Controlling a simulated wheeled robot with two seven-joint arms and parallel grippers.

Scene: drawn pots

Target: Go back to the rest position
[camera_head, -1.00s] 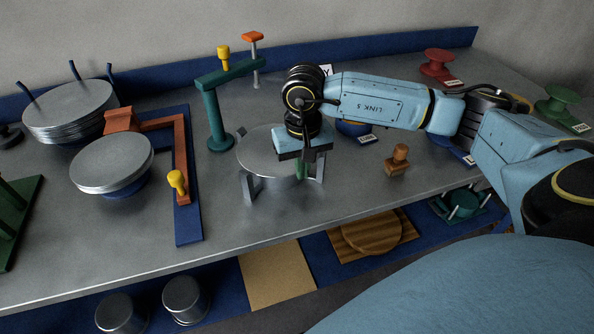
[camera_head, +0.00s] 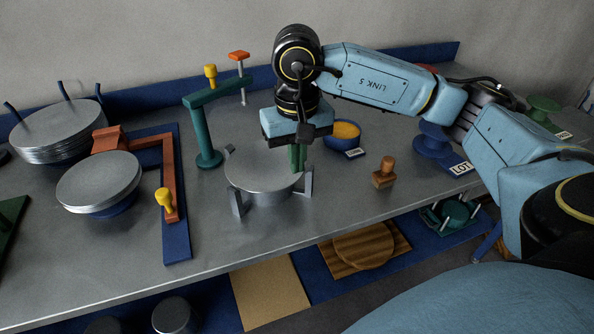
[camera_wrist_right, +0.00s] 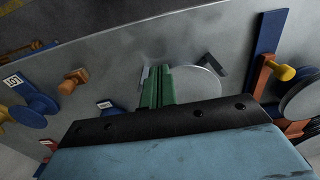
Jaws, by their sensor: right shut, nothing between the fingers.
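My right gripper (camera_head: 298,158) hangs from the blue arm, pointing down, with its green fingers together and nothing between them. In the head view it is in front of the back right part of a round grey metal disc (camera_head: 258,172) with several grey upright brackets around it. I cannot tell its exact height above the disc. In the right wrist view the green fingers (camera_wrist_right: 155,88) lie side by side, with the disc (camera_wrist_right: 197,84) beyond them. My left gripper is not in view.
A teal post with a crossbar (camera_head: 205,130) stands left of the disc. A blue bowl with orange contents (camera_head: 344,134) is behind right, and a wooden stamp (camera_head: 384,173) is right. Stacked plates (camera_head: 100,181) stand left. The table's front edge is mostly clear.

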